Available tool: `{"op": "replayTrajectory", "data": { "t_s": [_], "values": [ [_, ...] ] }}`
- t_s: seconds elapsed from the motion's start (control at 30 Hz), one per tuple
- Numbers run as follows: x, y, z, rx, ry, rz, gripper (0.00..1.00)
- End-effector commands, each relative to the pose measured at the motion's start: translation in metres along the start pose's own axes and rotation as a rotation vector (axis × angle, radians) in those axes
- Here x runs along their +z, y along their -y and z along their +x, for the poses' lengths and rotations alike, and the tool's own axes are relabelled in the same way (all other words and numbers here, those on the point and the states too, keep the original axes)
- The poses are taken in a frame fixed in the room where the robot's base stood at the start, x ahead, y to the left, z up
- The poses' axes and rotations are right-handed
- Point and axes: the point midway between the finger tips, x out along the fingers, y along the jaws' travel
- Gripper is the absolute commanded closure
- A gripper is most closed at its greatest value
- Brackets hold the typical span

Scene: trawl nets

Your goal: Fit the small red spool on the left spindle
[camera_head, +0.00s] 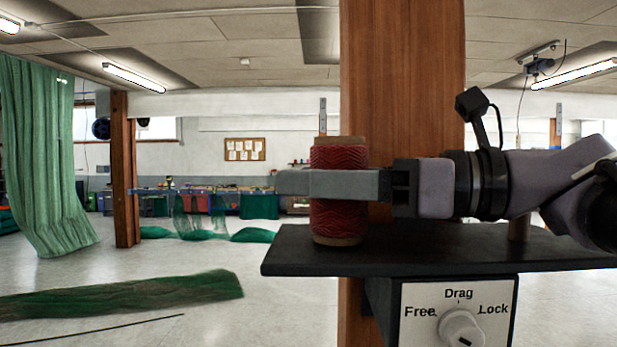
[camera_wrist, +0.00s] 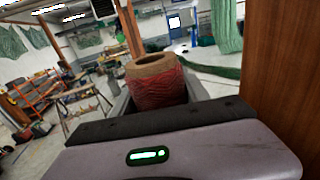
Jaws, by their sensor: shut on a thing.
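The small red spool (camera_head: 338,222) has red yarn around a tan core and stands about upright. My gripper (camera_head: 300,183) comes from the right and is shut on the spool's middle, one grey finger across its near side. The wrist view shows the spool (camera_wrist: 160,88) between the fingers, with a dark open bore in its top. The spool's lower end overlaps the left part of the black shelf (camera_head: 400,262) in the head view; I cannot tell whether they touch. No left spindle is visible. A short wooden peg (camera_head: 519,228) shows on the shelf at right, partly behind my arm.
A wooden post (camera_head: 402,75) rises behind the shelf and my gripper. Below the shelf is a box with a knob (camera_head: 461,328) marked Free, Drag and Lock. Green netting (camera_head: 130,293) lies on the floor at left. The air left of the spool is clear.

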Motion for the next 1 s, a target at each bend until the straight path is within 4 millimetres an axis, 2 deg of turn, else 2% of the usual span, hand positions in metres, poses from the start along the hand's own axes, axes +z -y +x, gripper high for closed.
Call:
{"op": "replayTrajectory", "data": {
  "t_s": [0.1, 0.13, 0.23, 0.53, 0.63, 0.77, 1.0],
  "values": [
    [0.0, 0.0, 0.0, 0.0, 0.0, 0.002, 0.92],
    [0.0, 0.0, 0.0, 0.0, 0.0, 0.002, 0.43],
    [0.0, 0.0, 0.0, 0.0, 0.0, 0.001, 0.24],
    [0.0, 0.001, 0.0, 0.0, 0.0, 0.001, 0.22],
    [-0.001, 0.001, -0.007, -0.002, -0.001, 0.0, 0.22],
    [-0.001, 0.001, -0.032, -0.007, 0.0, 0.001, 0.22],
    [-0.003, 0.0, -0.092, -0.008, 0.0, 0.001, 0.22]
  ]
}}
